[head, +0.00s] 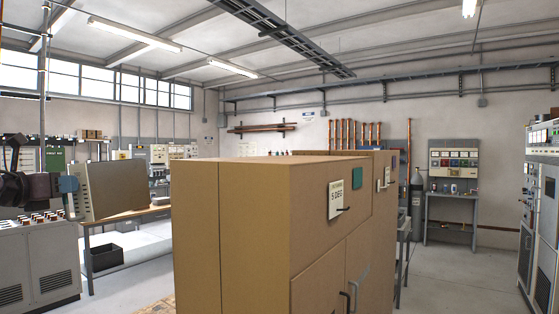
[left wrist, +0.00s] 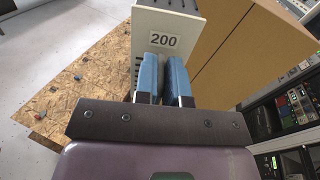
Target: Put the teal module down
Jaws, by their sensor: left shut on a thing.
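My left gripper (head: 70,184) comes in at the left of the head view, its blue fingers shut on the edge of a boxy module (head: 114,188). The module's broad side looks grey-beige there; I see no teal on it. In the left wrist view the blue fingers (left wrist: 162,80) are closed on the module, whose pale plate (left wrist: 185,22) carries the label "200". The module is held in the air, and its far side is hidden. A particle-board surface (left wrist: 100,75) with small scattered bits lies below it. My right gripper is not in view.
A grey console (head: 38,255) stands at the left. A workbench (head: 125,217) stands behind, with a dark bin (head: 103,258) below.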

